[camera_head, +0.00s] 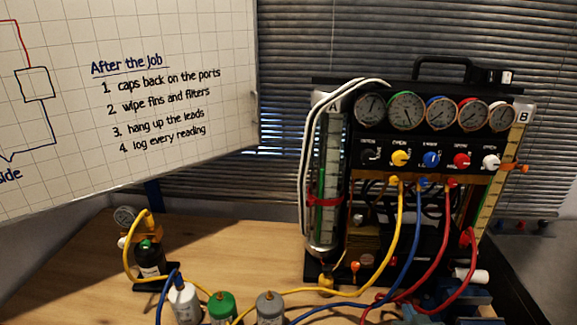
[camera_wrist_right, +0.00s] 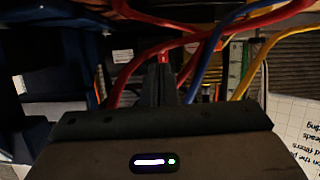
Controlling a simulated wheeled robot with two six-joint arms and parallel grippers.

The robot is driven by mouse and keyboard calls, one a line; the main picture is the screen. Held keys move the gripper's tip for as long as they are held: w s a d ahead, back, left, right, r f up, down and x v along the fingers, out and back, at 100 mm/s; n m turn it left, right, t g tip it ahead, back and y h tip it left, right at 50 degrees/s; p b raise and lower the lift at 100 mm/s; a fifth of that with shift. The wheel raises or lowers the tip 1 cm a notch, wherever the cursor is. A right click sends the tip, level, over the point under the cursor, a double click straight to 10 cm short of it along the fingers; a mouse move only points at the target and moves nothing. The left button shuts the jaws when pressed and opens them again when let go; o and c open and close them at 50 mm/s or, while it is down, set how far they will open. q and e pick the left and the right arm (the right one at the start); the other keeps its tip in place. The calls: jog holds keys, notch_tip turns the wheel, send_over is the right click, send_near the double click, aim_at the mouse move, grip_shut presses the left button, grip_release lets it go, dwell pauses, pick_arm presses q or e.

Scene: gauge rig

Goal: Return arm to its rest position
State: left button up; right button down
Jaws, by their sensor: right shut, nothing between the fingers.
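My right gripper (camera_wrist_right: 164,75) shows in the right wrist view, its dark fingers together and nothing between them. Red hoses (camera_wrist_right: 125,80) and a blue hose (camera_wrist_right: 208,60) pass close around the fingertips; I cannot tell whether they touch. In the head view I cannot clearly make out the right gripper among the dark shapes at the lower right. My left gripper is not in view. The gauge rig (camera_head: 432,157) stands upright at the right of the wooden table (camera_head: 240,255), with a row of dials and coloured knobs.
Yellow, blue and red hoses (camera_head: 440,250) hang from the rig and loop over the table. Several canisters (camera_head: 222,308) stand at the front edge. A small gauge stand (camera_head: 150,260) is at the left. A whiteboard (camera_head: 200,60) fills the upper left. Blinds (camera_head: 290,50) hang behind.

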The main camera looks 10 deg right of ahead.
jog(key=s+a+f+n+g+y, duration=0.1)
jog(key=s+a+f+g, duration=0.15)
jog(key=s, duration=0.55)
jog(key=s+a+f+n+g+y, duration=0.1)
jog(key=s+a+f+g, duration=0.1)
jog(key=s+g, duration=0.35)
jog(key=s+a+f+n+g+y, duration=0.1)
jog(key=s+a+f+n+g, duration=0.15)
jog(key=s, duration=0.75)
notch_tip(320, 180, down, 30)
jog(key=d+m, duration=0.1)
jog(key=d, duration=0.2)
jog(key=s+d+f+g, duration=0.1)
jog(key=s+f+g, duration=0.1)
jog(key=s+f, duration=1.6)
notch_tip(320, 180, down, 2)
jog(key=shift+f+b, duration=0.2)
jog(key=shift+b, duration=0.15)
